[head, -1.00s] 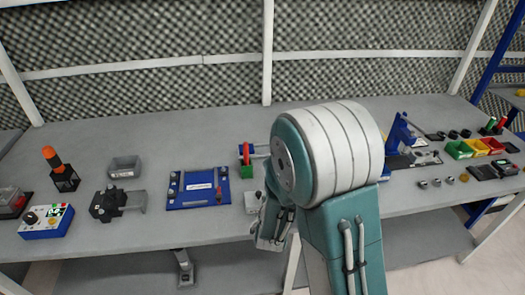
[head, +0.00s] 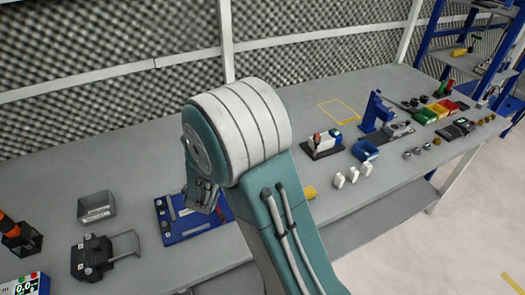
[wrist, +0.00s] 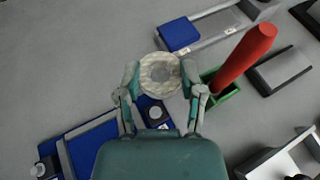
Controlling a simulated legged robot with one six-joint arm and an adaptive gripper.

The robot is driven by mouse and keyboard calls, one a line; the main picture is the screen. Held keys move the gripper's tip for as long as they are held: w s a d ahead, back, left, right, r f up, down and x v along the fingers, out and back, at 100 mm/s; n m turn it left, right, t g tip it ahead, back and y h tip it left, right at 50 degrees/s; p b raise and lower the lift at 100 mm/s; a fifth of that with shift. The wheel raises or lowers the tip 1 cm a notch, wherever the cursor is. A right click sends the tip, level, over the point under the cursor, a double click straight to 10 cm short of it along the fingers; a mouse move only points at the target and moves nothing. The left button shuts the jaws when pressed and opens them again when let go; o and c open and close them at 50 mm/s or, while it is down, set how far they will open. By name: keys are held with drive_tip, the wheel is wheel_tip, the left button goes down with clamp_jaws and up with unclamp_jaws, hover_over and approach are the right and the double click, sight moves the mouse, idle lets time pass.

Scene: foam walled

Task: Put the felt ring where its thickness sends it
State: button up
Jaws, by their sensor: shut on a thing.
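A pale, mottled round felt ring (wrist: 160,75) with a greyish middle sits between the two fingertips of my gripper (wrist: 160,78) in the wrist view. The fingers are closed on it from both sides. In the head view my gripper (head: 203,192) hangs over the right part of a blue board (head: 178,222), and the ring cannot be made out there. A blue block on a grey rail (wrist: 180,35) lies just beyond the ring in the wrist view. The ring's thickness cannot be judged from above.
A grey tray (head: 97,207) and a black device (head: 95,258) stand left. A blue bin (head: 365,150), white pieces (head: 352,175) and a blue press (head: 377,113) stand right.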

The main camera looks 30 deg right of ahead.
drive_tip(key=shift+w+m+g+h, duration=3)
drive_tip(key=shift+w+m+g, duration=0.7)
drive_tip(key=shift+w+m, duration=0.55)
drive_tip(key=f, duration=0.6)
drive_tip(key=d+f, duration=0.1)
drive_tip(key=f, duration=0.2)
drive_tip(key=shift+a, duration=0.1)
drive_tip(key=o, duration=0.9)
drive_tip(key=shift+f, duration=0.1)
